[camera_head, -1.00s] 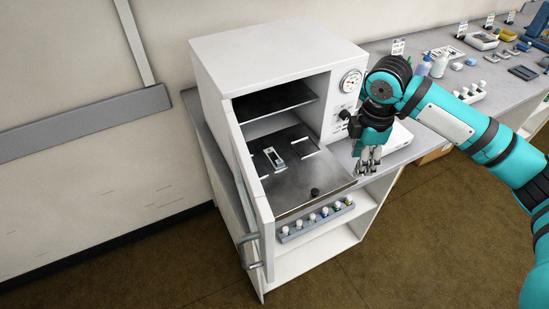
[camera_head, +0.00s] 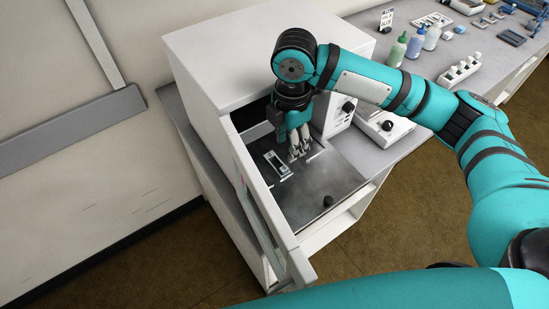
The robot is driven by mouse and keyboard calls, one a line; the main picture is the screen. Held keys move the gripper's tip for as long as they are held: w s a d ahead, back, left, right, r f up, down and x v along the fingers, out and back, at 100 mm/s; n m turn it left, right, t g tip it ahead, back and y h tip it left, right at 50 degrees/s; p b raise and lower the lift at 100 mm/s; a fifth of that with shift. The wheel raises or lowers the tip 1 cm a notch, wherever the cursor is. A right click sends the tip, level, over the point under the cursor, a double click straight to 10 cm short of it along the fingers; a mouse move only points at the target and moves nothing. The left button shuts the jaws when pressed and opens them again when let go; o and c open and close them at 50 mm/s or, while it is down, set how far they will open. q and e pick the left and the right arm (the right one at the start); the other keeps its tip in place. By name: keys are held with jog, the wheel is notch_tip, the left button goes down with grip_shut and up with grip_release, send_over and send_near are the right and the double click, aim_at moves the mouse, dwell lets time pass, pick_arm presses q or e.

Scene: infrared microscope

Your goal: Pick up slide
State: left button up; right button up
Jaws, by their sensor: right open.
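A small slide (camera_head: 277,164), light with a dark middle, lies on the dark metal shelf (camera_head: 315,196) inside the open white cabinet. My right gripper (camera_head: 298,153) points down over that shelf, inside the cabinet's front opening. It is open and empty, a little to the right of the slide and apart from it. My left gripper is not in view.
The cabinet's open door (camera_head: 262,205) stands at the left of the shelf. A white device (camera_head: 384,126), bottles (camera_head: 415,45) and a white rack (camera_head: 459,72) stand on the bench to the right.

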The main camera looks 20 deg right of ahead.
aim_at(285, 167)
notch_tip(285, 167, down, 2)
jog(key=shift+s+d+f, duration=0.1)
jog(key=shift+s+f, duration=0.05)
jog(key=shift+f, duration=0.45)
jog(key=shift+f+p, duration=0.25)
jog(key=shift+p, duration=0.15)
jog(key=f, duration=0.1)
jog(key=f+p, duration=0.1)
jog(key=f, duration=0.2)
jog(key=shift+a+f+p, duration=0.15)
jog(key=shift+a+p, duration=0.15)
jog(key=shift+a, duration=0.05)
jog(key=shift+f, duration=0.35)
jog(key=shift+c, duration=0.6)
jog(key=c, duration=0.4)
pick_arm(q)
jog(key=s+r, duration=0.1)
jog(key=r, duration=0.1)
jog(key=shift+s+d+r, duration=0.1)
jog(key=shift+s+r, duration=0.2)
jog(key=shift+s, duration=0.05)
pick_arm(e)
grip_shut()
jog(key=shift+r, duration=0.1)
